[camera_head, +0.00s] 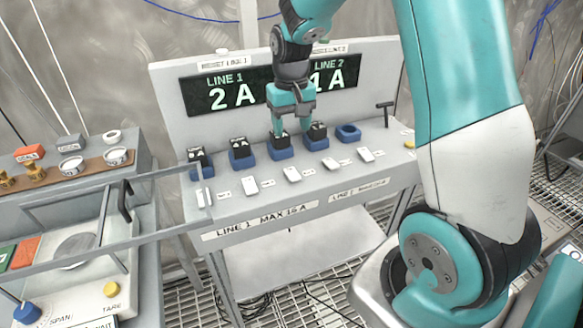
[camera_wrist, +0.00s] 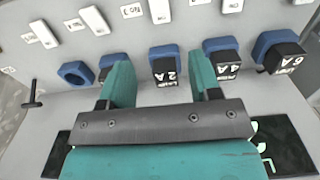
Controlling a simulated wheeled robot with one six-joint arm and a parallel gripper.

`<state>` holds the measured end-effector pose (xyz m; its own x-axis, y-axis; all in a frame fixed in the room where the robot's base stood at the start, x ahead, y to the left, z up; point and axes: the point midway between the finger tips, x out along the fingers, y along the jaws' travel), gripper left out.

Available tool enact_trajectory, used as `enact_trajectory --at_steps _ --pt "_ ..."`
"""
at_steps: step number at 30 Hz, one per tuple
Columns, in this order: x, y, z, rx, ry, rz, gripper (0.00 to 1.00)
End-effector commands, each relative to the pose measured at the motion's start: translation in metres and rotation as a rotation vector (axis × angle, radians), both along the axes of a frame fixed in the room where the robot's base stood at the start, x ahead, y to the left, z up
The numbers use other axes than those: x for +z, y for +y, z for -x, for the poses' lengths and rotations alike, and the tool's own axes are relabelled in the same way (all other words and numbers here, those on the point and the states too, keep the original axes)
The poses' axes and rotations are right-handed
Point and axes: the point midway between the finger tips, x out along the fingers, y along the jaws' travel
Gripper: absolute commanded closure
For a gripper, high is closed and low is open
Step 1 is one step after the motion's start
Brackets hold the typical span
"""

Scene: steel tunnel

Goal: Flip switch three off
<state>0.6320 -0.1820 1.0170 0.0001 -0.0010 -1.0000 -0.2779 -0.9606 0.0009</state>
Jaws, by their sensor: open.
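A row of white rocker switches runs along the front of a sloped grey panel. The middle switch (camera_head: 292,174) is third from either end; it shows in the wrist view (camera_wrist: 160,10), cut by the top edge. Small labels beside the switches are too small to read surely, and I cannot tell on from off. My gripper (camera_head: 292,131) is open and points down behind the switch row, over the middle of the blue sockets. In the wrist view my gripper (camera_wrist: 161,78) has its fingers either side of a black block marked 2 A (camera_wrist: 165,66), apparently empty.
Blue sockets with black blocks stand behind the switches; the rightmost socket (camera_head: 348,132) is empty. A black T-handle (camera_head: 385,112) stands to its right. Displays on the backboard read LINE 1 2 A (camera_head: 226,89) and LINE 2 1 A. A grey rail (camera_head: 100,240) crosses at left.

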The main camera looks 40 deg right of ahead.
Motion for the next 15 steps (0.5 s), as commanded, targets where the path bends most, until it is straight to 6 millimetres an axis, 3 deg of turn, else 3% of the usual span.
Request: enact_trajectory --at_steps 9,15 --pt "-0.075 0.001 0.002 0.001 0.008 -0.002 0.43" --pt "-0.110 0.001 0.001 0.002 0.005 -0.002 0.43"
